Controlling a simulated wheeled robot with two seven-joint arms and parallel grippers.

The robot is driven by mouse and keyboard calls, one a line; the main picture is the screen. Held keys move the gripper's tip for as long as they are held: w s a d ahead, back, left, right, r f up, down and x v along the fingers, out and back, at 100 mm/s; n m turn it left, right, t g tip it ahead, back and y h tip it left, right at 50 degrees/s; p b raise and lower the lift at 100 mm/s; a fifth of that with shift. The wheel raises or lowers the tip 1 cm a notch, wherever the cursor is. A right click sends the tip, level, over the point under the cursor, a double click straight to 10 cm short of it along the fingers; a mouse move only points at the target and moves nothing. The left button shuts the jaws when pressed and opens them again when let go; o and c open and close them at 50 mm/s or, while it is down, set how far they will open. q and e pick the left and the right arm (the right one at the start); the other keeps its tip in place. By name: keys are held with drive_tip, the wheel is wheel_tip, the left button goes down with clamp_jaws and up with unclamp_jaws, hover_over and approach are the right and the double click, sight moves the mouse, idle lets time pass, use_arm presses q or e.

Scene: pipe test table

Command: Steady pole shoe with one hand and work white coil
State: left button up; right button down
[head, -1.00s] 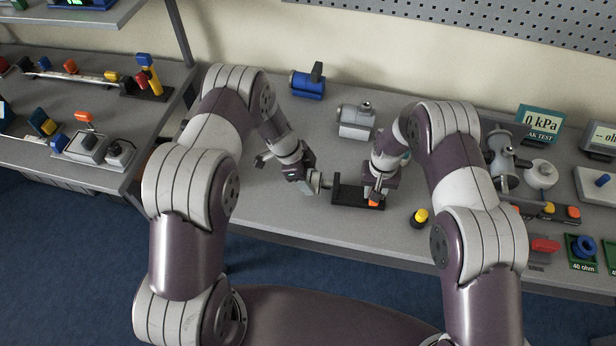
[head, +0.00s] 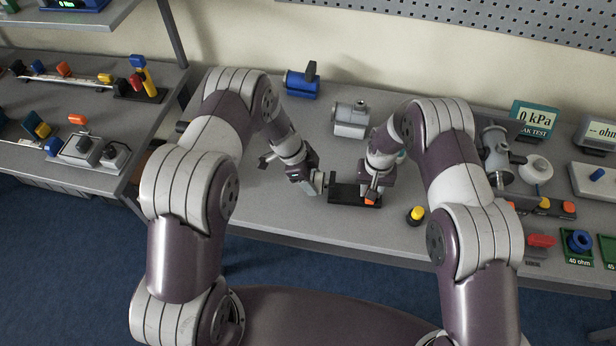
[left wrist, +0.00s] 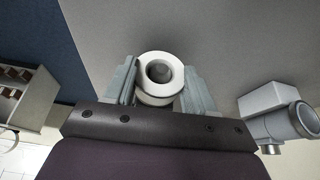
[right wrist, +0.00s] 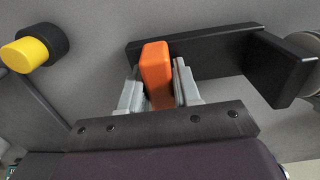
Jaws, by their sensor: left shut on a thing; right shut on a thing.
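The black pole shoe (head: 345,192), an L-shaped piece with an orange grip (head: 370,201), sits near the front of the table. My right gripper (head: 371,196) is shut on the orange grip, which shows between its fingers in the right wrist view (right wrist: 157,75). My left gripper (head: 316,186) is shut on the white coil (left wrist: 161,78), a ring with a round hole. The coil is at the left end of the pole shoe, by its upright plate (right wrist: 281,68). In the head view the left gripper mostly hides the coil, and I cannot tell whether coil and plate touch.
A yellow-and-black knob (head: 416,215) stands right of the pole shoe. A grey cylinder part (head: 350,119) and a blue one (head: 302,83) stand behind. Pipe fittings (head: 495,150) and gauges crowd the right. The table front left of centre is clear.

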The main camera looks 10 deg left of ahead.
use_arm(q)
drive_tip(key=shift+w+d, duration=0.15)
drive_tip(key=shift+d, duration=0.45)
drive_tip(key=o, duration=1.4)
drive_tip(key=v, duration=1.2)
drive_tip(key=shift+r, duration=0.1)
use_arm(e)
drive_tip(key=c, duration=0.7)
unclamp_jaws()
